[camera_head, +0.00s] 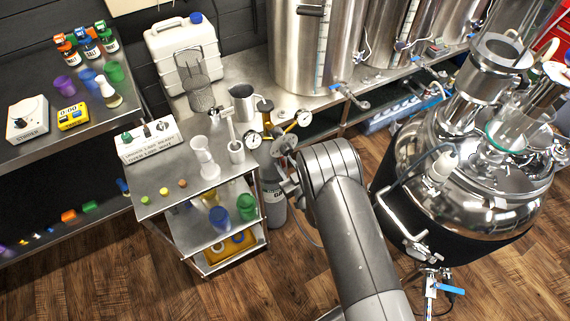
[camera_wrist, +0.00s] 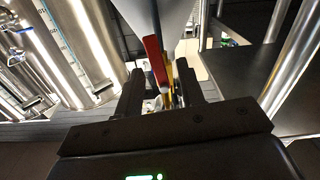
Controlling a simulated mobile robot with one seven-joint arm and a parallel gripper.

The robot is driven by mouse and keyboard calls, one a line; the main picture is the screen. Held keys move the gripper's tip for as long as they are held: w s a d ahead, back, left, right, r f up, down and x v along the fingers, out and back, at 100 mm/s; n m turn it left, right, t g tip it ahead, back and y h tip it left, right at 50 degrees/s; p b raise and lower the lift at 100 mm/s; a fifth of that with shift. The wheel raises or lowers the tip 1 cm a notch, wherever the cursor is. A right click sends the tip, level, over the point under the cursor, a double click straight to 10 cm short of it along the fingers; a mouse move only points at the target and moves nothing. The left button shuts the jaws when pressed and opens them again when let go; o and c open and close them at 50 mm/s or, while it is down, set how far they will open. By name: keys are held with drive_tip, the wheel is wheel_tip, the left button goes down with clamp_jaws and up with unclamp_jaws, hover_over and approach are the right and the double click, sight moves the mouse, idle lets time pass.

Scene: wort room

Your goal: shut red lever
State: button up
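The red lever (camera_wrist: 154,60) shows in the wrist view as a flat red bar, near the middle and beside a pale grey body (camera_wrist: 168,18). A yellow part (camera_wrist: 170,72) lies just behind it. My gripper (camera_wrist: 160,84) has its two dark fingers apart, one on each side of the lever's lower end. I cannot tell whether either finger touches it. In the head view my gripper (camera_head: 284,170) is by the gas cylinder (camera_head: 274,207), partly hidden by my arm. I cannot make out the red lever in the head view.
A steel cart (camera_head: 152,203) with glassware and a control box (camera_head: 146,140) stands left of my gripper. A large steel vessel (camera_head: 462,190) stands to the right. Pressure gauges (camera_head: 304,118) are close behind my gripper. Wooden floor is open at the front.

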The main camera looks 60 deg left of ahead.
drive_tip(key=d, duration=1)
drive_tip(key=shift+d, duration=0.1)
